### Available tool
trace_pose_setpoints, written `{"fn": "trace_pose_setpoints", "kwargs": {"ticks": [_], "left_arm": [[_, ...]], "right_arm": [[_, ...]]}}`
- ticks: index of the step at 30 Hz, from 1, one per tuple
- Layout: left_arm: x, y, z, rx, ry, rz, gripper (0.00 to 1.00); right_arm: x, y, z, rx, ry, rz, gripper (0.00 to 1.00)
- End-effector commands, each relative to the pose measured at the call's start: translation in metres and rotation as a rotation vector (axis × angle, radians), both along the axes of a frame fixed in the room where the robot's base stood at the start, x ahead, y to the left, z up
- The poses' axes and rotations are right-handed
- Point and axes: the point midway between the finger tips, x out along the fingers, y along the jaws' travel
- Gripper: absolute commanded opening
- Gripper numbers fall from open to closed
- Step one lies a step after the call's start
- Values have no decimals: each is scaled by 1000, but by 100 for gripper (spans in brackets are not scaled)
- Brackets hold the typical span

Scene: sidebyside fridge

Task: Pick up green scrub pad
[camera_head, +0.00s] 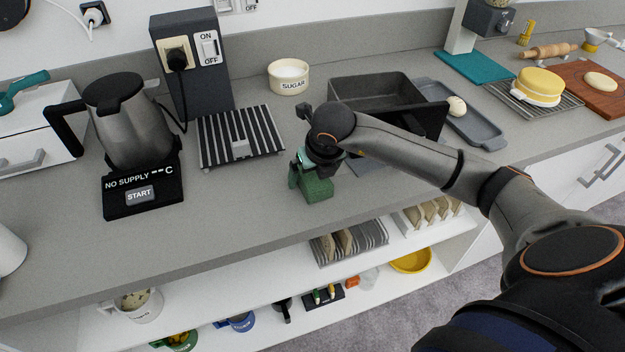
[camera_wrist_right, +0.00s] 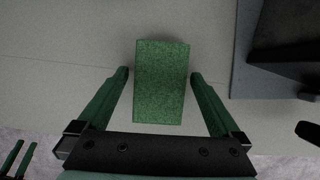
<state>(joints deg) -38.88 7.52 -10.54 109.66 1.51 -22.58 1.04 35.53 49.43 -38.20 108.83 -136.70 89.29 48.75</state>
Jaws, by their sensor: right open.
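The green scrub pad (camera_head: 318,190) is a small green block on the grey counter, near its front edge. In the right wrist view the pad (camera_wrist_right: 162,82) lies between the two green fingers, with a narrow gap visible on each side. My right gripper (camera_head: 310,178) is open and low over the pad, one finger showing at its left. The right wrist view shows the same gripper (camera_wrist_right: 160,76) with its fingertips beside the pad's middle. The wrist hides part of the pad in the head view.
A dark pan (camera_head: 375,92) and a grey tray (camera_head: 470,128) stand behind and right of my right wrist. A striped rack (camera_head: 240,138) and a kettle (camera_head: 128,125) are to the left. The counter between rack and pad is clear.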

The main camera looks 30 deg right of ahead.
Motion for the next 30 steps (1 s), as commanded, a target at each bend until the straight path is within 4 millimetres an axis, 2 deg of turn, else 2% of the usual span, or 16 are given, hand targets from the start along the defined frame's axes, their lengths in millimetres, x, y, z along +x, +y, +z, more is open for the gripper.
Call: {"fn": "trace_pose_setpoints", "kwargs": {"ticks": [17,30], "left_arm": [[0,0,-4,0,0,0,50],[0,0,-4,0,0,0,50]], "right_arm": [[0,0,-3,0,0,0,99],[0,0,-3,0,0,0,49]]}}
